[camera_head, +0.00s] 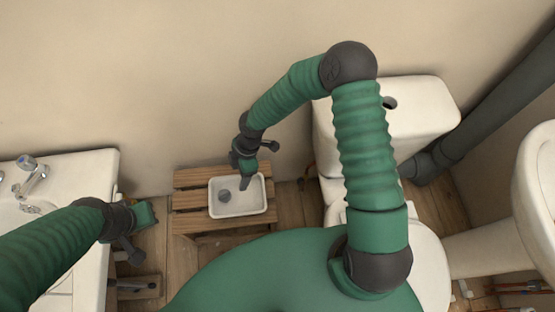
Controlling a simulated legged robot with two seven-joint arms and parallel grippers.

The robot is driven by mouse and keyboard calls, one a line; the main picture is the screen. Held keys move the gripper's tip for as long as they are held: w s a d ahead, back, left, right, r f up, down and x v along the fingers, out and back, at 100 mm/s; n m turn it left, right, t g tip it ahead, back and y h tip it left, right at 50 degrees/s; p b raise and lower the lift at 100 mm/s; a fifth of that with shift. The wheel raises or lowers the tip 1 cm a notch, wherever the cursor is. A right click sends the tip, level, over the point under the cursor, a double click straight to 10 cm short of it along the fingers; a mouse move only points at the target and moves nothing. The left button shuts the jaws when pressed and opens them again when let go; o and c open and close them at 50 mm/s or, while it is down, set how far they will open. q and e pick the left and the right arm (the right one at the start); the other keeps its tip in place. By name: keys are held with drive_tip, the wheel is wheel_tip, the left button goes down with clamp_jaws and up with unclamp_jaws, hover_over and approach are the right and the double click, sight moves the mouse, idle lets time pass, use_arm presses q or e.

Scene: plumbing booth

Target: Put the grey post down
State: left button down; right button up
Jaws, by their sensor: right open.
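A small round grey piece (225,196), seen from above and probably the grey post, stands in the left part of a white tray (252,209). My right gripper (260,165) is open above the back right of the tray, with its jaws spread apart and nothing between them. It is clear of the grey piece in the picture; its exact height is hard to tell. My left gripper (140,235) is off to the left, by the white basin's edge, away from the tray.
The tray rests on a slatted wooden stool (190,222). A white basin unit with a tap (32,175) is at left. A toilet (425,105) stands right of the stool, with a thick grey pipe (480,120) behind it. Another white basin (540,180) is at far right.

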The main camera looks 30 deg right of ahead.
drive_tip(key=s+d+r+m+t+h, duration=0.1)
drive_tip(key=s+d+r+m, duration=0.4)
drive_tip(key=r+m, duration=0.3)
drive_tip(key=s+d+r+m+t+h, duration=0.2)
drive_tip(key=s+d+r+m, duration=0.3)
drive_tip(key=d+r+m, duration=0.3)
drive_tip(key=shift+s+r+m, duration=0.15)
drive_tip(key=shift+r+m, duration=0.35)
drive_tip(key=shift+r, duration=0.35)
drive_tip(key=shift+a, duration=0.1)
drive_tip(key=shift+c, duration=0.4)
